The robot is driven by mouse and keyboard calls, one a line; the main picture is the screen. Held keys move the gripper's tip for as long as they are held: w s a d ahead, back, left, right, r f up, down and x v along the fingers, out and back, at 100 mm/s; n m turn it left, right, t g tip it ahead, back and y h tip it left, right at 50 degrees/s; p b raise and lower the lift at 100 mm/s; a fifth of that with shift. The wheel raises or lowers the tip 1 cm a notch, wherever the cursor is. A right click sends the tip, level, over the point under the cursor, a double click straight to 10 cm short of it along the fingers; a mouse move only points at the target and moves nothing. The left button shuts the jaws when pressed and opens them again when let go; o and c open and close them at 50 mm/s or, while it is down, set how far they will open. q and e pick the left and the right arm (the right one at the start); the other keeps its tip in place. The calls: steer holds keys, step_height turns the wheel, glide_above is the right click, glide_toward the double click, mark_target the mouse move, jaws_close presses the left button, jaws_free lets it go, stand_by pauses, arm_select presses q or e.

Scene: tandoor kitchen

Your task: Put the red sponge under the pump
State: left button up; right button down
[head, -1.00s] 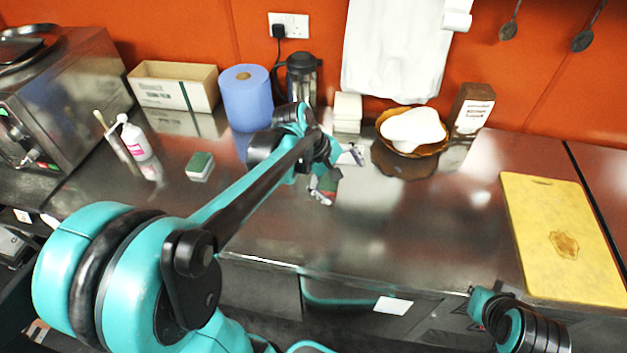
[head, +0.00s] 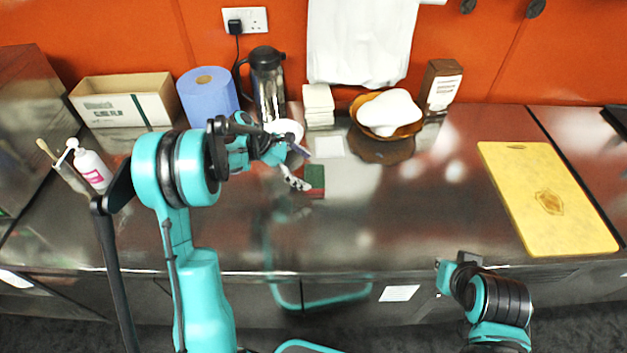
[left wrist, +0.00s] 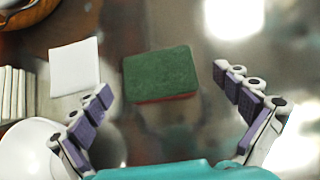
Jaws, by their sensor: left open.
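The red sponge (head: 315,191) has a green top and a red lower part and lies flat on the steel counter. In the left wrist view the sponge (left wrist: 160,76) sits between and beyond the fingertips, touching neither. My left gripper (head: 300,167) is open and empty, just beside and above it; its spread fingers also show in the left wrist view (left wrist: 162,84). The pump (head: 73,146) tops a white bottle with a pink label at the counter's left. My right gripper (head: 446,277) is low at the counter's front edge; its jaw state is unclear.
A white square (head: 330,147) and a white round dish (head: 286,130) lie close to my left gripper. A flask (head: 268,85), blue roll (head: 207,95), carton (head: 125,102) and bowl (head: 386,113) line the back. A yellow board (head: 545,195) is at right; mid-right counter is clear.

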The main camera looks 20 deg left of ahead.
mark_target(314, 175)
arm_select(q)
steer(key=b+x, duration=0.1)
steer(key=x, duration=0.2)
steer(key=shift+w+d+f, duration=0.1)
steer(key=shift+w+f, duration=0.1)
steer(key=shift+f, duration=0.25)
steer(key=shift+r, duration=0.1)
steer(key=c, duration=0.7)
steer(key=shift+c, duration=0.2)
steer(key=shift+r, duration=0.55)
steer(key=r+p, duration=0.1)
steer(key=r, duration=0.1)
steer(key=d+r+p, duration=0.1)
steer(key=r, duration=0.1)
steer(key=d+r+p, duration=0.3)
steer(key=d+r, duration=0.3)
steer(key=d, duration=0.4)
steer(key=shift+w+d, duration=0.25)
steer(key=shift+w, duration=0.05)
